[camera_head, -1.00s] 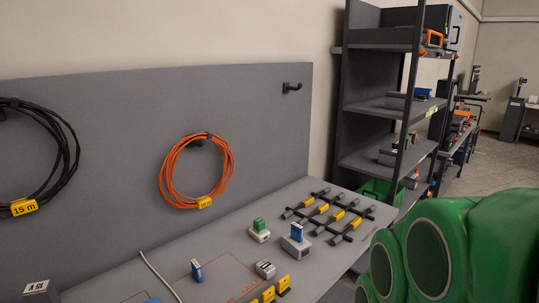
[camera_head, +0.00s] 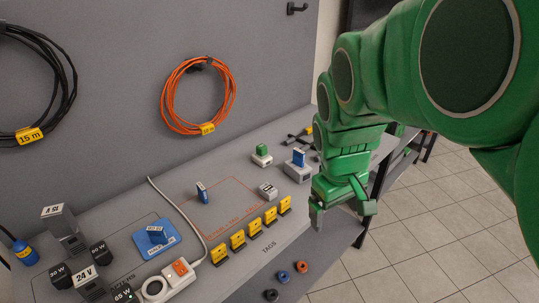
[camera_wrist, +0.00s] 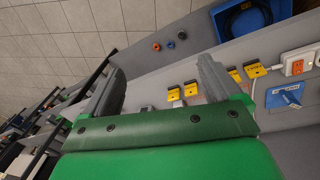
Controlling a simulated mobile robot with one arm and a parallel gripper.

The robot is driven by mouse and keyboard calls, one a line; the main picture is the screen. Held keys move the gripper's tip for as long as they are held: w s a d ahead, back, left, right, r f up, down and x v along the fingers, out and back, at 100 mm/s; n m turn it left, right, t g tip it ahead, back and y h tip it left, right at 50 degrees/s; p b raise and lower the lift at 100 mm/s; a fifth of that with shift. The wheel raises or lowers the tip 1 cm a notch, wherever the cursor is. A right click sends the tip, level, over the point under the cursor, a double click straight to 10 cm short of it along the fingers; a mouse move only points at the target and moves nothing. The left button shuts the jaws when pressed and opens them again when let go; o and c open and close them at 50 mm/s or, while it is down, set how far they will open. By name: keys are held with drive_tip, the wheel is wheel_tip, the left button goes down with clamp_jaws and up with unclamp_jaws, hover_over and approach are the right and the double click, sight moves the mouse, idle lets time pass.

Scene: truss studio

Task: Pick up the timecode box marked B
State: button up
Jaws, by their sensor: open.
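No letter B is readable on any box, so I cannot tell which one is the timecode box B. A small pale grey box with dark marks on top (camera_head: 267,190) sits on the bench behind the yellow tags. A green block (camera_head: 262,150) and a blue block (camera_head: 299,158) each stand on a pale grey base further back. A small blue piece (camera_head: 202,193) stands inside the orange outline. My gripper (camera_head: 342,206) is open and empty, right of these boxes, over the bench's front edge. In the wrist view its fingers (camera_wrist: 160,85) are spread apart.
Yellow tags (camera_head: 254,228) stand in a row along the bench front. Orange cable (camera_head: 199,128) hangs on the panel. Tiled floor (camera_head: 390,237) is open at right.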

drive_tip(key=w+a+n+t+h, duration=0.15)
drive_tip(key=w+a+n, duration=0.3)
drive_tip(key=w, duration=0.85)
drive_tip(key=n+t+h, duration=0.3)
drive_tip(key=n+h, duration=0.3)
drive_tip(key=n, duration=0.4)
hover_over(266, 190)
drive_tip(key=s+d, duration=0.4)
drive_tip(key=s, duration=0.2)
wheel_tip(266, 190, down, 12)
drive_tip(key=a+f+n+t, duration=0.1)
drive_tip(key=a+f+n, duration=0.1)
drive_tip(key=a+f, duration=0.1)
drive_tip(key=w+a+f+n+t, duration=0.1)
drive_tip(key=a+f+n, duration=0.1)
drive_tip(key=a+f, duration=0.1)
drive_tip(key=a+f+n+t+h, duration=0.1)
drive_tip(key=a+f+n, duration=0.1)
drive_tip(key=f, duration=0.1)
drive_tip(key=shift+w+a+f+n+t, duration=0.1)
drive_tip(key=shift+w+a+n+t, duration=0.2)
drive_tip(key=shift+a+n, duration=0.1)
drive_tip(key=shift+w+f, duration=0.1)
drive_tip(key=shift+x, duration=1.15)
drive_tip(key=shift+r+x, duration=0.2)
drive_tip(key=shift+x, duration=2.45)
